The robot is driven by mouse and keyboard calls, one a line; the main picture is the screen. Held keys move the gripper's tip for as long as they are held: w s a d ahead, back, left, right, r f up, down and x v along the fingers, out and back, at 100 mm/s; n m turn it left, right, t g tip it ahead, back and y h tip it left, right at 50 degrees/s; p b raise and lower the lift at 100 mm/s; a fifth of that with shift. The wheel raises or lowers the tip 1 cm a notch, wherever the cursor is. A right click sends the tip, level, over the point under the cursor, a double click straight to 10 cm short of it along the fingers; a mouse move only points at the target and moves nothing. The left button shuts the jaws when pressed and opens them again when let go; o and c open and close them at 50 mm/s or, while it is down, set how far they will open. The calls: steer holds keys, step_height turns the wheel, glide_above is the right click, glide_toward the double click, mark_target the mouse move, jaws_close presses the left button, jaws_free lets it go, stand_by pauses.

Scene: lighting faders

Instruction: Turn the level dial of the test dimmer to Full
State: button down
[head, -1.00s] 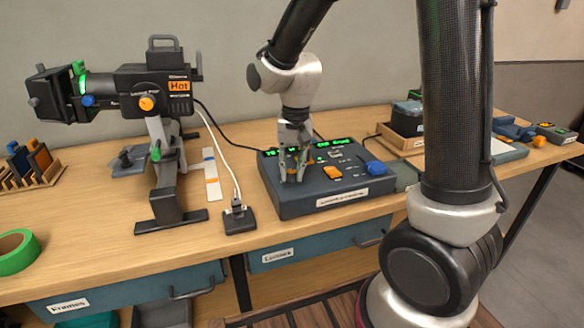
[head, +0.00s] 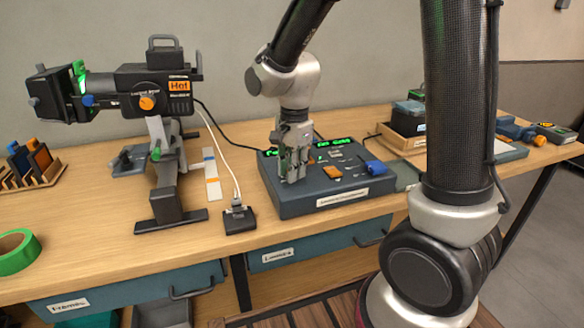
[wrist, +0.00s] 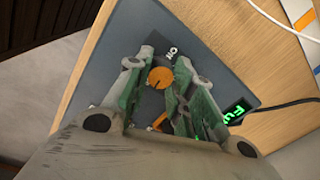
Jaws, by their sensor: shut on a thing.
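The test dimmer appears to be the dark grey control box (head: 300,205) on the bench, with a white front label too blurred to read. In the wrist view, its round orange dial (wrist: 160,78) sits between the two fingertips of my gripper (wrist: 159,68). My gripper is shut on this dial, pointing down at the left part of the panel in the head view (head: 292,178). The fingers hide the dial in the head view. A green lit display (wrist: 236,110) shows "Fu", with the rest cut off or hidden.
An orange control (head: 332,172) and a blue knob (head: 376,167) stand to the right on the panel. A stage lamp marked Hot (head: 150,90) stands at left. A small black socket box (head: 239,220) with a white cable sits left of the control box.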

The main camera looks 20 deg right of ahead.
steer(key=shift+w+m, duration=0.1)
steer(key=shift+m, duration=0.4)
steer(key=c, duration=1.2)
jaws_free()
step_height(320, 180, up, 12)
steer(key=shift+s, duration=0.4)
steer(key=shift+d, duration=0.1)
